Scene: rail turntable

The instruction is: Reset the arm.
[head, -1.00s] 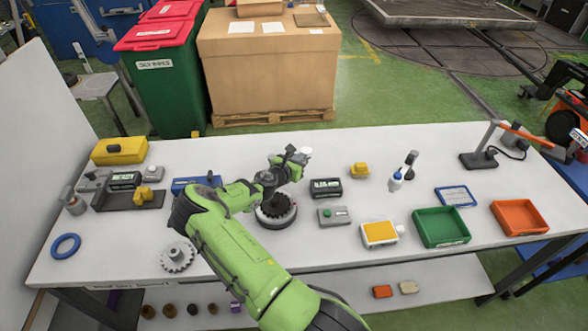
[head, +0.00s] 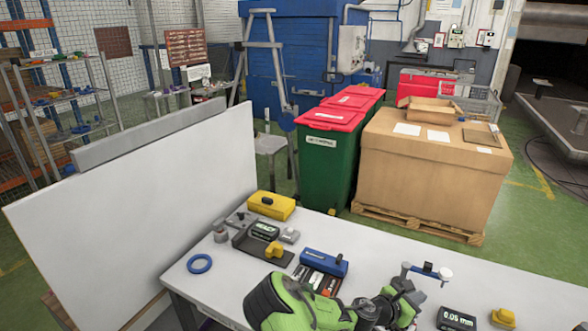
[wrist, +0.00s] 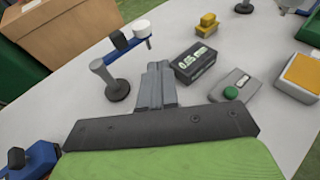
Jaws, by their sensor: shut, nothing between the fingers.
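My gripper (wrist: 158,80) is shut and empty in the wrist view. Its fingertips point over the white workbench (wrist: 55,105), between a small stand with a blue arm and a dark display box. In the head view my green arm (head: 290,305) reaches in from the bottom edge, and the gripper end is only partly seen among dark wrist parts.
The stand (wrist: 112,78) is close left of the fingers, the display box (wrist: 195,62) close right. A grey box with a green button (wrist: 232,92) lies farther right. In the head view a blue case (head: 323,262), yellow case (head: 272,206) and blue ring (head: 200,264) lie on the bench.

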